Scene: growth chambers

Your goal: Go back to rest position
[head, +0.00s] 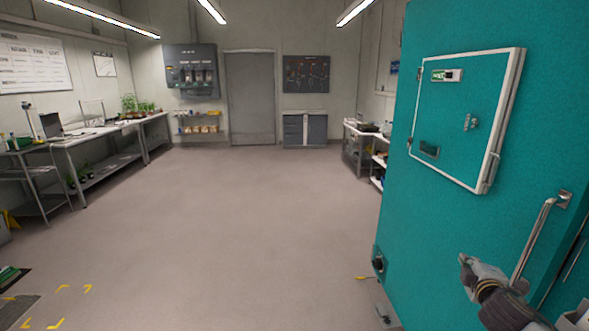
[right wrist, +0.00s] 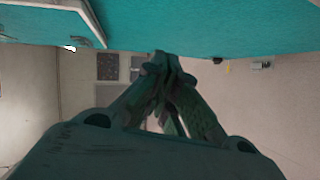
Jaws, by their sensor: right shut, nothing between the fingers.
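My right gripper (head: 482,277) is at the lower right of the head view, in front of the teal chamber (head: 455,215) and just left of its long metal handle (head: 532,240). In the right wrist view its fingers (right wrist: 168,75) meet at the tips, shut with nothing between them. The teal surface (right wrist: 230,30) fills the top of that view, close to the fingertips. I cannot tell whether the gripper touches the handle or chamber. My left gripper is not in view.
The floor (head: 225,205) ahead is wide and clear. Benches with a laptop (head: 52,125) and plants line the left wall. A closed grey door (head: 250,98) is at the back. A shelf unit (head: 357,150) stands beyond the chamber. A white-framed hatch (head: 463,118) is on the chamber.

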